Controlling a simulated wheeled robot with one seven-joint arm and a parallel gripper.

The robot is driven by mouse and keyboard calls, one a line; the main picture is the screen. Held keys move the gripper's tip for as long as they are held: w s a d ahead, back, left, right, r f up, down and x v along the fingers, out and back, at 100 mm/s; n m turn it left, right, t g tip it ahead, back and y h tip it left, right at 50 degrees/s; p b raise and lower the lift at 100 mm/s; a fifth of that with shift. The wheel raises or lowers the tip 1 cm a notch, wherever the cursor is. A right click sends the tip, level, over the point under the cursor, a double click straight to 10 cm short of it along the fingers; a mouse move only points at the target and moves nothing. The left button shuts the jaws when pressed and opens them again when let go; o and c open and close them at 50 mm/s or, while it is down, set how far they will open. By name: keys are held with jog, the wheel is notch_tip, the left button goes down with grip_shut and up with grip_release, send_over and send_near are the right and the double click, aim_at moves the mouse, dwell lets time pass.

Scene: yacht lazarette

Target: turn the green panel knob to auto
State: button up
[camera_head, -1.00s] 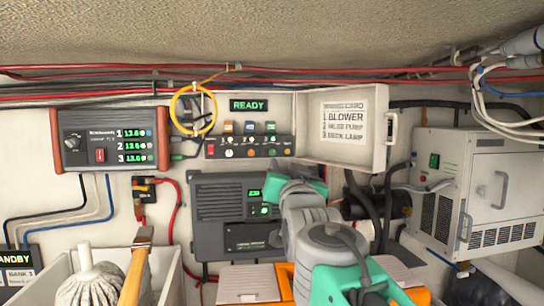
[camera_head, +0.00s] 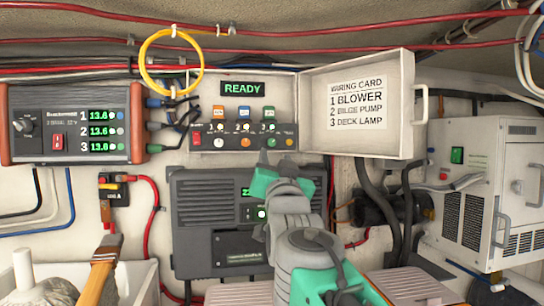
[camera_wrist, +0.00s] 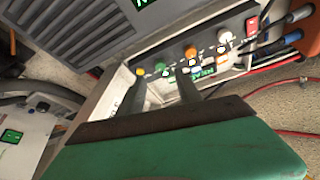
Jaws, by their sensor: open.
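The switch panel (camera_head: 243,137) is a dark strip on the back wall with several coloured knobs along its lower row. The green knob (camera_head: 268,142) is toward its right end, beside a yellow one. It also shows in the wrist view (camera_wrist: 160,70). The setting it points at is too small to read. My gripper (camera_head: 275,166) is just below the panel's right half, fingers pointing toward it. In the wrist view my gripper (camera_wrist: 160,82) is open and empty, its two dark fingers apart on either side of the green knob's line, seemingly short of it.
A lit READY sign (camera_head: 243,89) is above the panel. An open cover with a wiring card (camera_head: 357,104) sticks out at right. A grey charger unit (camera_head: 205,220) is below. A yellow cable loop (camera_head: 171,62) hangs at upper left.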

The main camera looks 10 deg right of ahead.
aim_at(272, 143)
jog(key=p+x, duration=0.3)
jog(key=x, duration=0.4)
jog(key=shift+r, duration=0.15)
jog(key=shift+s, duration=0.1)
grip_shut()
